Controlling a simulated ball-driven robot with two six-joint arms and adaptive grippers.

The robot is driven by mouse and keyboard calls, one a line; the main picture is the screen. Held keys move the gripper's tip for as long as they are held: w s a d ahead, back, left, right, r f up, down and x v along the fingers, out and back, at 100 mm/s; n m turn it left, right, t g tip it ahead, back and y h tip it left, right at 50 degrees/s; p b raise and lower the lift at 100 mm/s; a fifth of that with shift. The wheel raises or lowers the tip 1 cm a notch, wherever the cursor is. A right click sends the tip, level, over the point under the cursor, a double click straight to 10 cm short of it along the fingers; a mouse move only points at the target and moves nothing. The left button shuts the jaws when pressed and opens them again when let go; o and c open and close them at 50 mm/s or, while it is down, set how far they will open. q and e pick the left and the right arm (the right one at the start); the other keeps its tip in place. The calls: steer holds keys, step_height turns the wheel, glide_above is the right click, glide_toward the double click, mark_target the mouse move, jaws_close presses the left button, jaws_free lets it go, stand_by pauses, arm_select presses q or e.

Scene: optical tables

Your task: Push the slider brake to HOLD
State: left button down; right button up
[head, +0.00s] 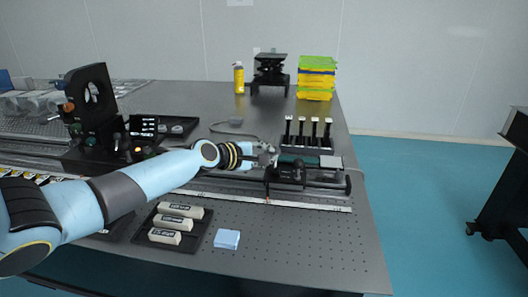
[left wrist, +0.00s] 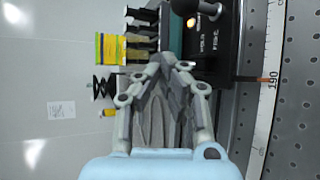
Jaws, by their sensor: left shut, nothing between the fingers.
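The slider (head: 312,178) is a dark carriage on the rail at the right part of the table. It also shows in the left wrist view as a black block (left wrist: 222,45) with small white lettering that I cannot read surely. A round black knob (left wrist: 184,6) and a small lit lamp (left wrist: 191,21) sit near its top. I cannot tell which part is the brake or its setting. My left gripper (head: 272,158) is shut and empty at the slider's left end; its fingertips (left wrist: 168,60) point toward the block. I cannot tell whether they touch it. My right gripper is not in view.
A white scale (head: 270,199) runs along the rail's front. A rack with several upright black pieces (head: 308,133) stands behind the slider. A dark optical mount (head: 92,105) stands left. A tray of white blocks (head: 172,223) and a blue block (head: 227,239) lie in front.

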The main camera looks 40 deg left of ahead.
arm_select(q)
steer(key=shift+s+f, duration=0.15)
steer(key=shift+f, duration=0.15)
steer(key=shift+r, duration=0.25)
steer(key=shift+r+p, duration=0.6)
